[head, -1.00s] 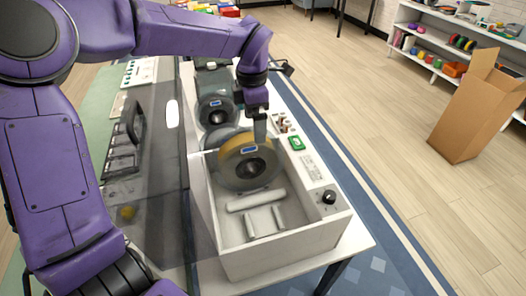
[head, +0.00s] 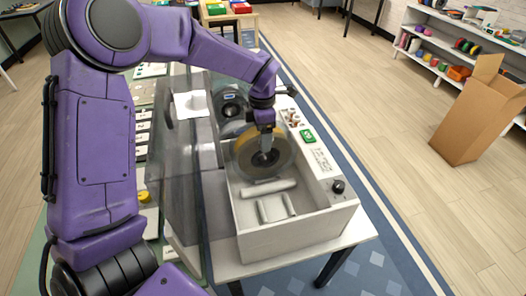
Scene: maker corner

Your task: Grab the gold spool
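The gold spool (head: 245,151) stands upright in the back part of an open white box (head: 298,232), behind pale rollers (head: 268,189). It has a gold rim band, clear grey sides and a dark hub. My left gripper (head: 266,150) points down at the spool, and its fingers overlap the spool's upper face in the head view, in front of the hub. The fingers show nearly edge-on, so I cannot tell whether they are closed on it. My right gripper is not in view.
A smoky clear lid (head: 182,190) stands open along the box's left side. A dark grey spool (head: 232,106) is behind the gold one. The box has a black knob (head: 338,187) at its right front. A cardboard box (head: 466,120) stands on the floor at right.

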